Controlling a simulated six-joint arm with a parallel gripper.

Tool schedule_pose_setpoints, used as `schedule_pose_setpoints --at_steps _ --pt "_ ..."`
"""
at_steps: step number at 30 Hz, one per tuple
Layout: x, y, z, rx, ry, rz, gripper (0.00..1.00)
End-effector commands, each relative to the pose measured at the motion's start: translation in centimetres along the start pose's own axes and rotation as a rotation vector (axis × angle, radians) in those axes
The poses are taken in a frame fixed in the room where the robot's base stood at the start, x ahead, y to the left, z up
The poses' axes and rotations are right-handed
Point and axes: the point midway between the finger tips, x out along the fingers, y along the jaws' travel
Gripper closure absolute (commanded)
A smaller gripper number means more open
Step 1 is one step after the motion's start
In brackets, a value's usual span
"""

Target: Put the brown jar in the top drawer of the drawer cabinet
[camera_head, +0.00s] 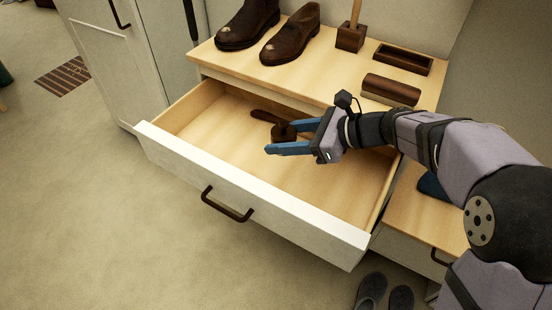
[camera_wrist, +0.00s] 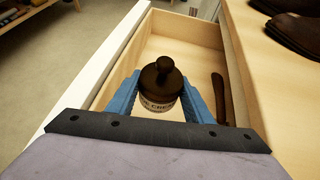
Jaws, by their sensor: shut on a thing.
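The brown jar (camera_wrist: 159,88) has a dark knobbed lid and a pale printed label. It sits between the two blue fingers of my gripper (camera_wrist: 160,101), which are shut on it. In the head view the jar (camera_head: 284,131) is partly hidden by my gripper (camera_head: 280,137). The top drawer (camera_head: 260,208) of the drawer cabinet (camera_head: 222,62) is pulled far out, with a white front and a dark handle. My gripper and the jar are over the drawer's inside, near its middle. I cannot tell whether the jar touches the drawer floor.
A dark long-handled thing (camera_wrist: 220,98) lies in the drawer beside the jar. On the cabinet top are brown shoes (camera_head: 290,38), a dark block with a stick (camera_head: 351,36), a tray (camera_head: 403,59) and a brown block (camera_head: 391,90). The drawer's left part is clear.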

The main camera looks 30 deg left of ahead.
Motion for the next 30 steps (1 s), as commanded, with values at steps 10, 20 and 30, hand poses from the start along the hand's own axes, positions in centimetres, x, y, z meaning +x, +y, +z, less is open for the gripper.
schedule_pose_setpoints --at_steps 10,20,30 --pt "0.7 0.9 -1.2 -0.031 -0.003 0.054 0.91" --pt "2.9 0.9 -5.2 -0.027 -0.002 0.052 0.91" --pt "3.5 0.9 -6.4 -0.03 -0.003 0.051 0.91"
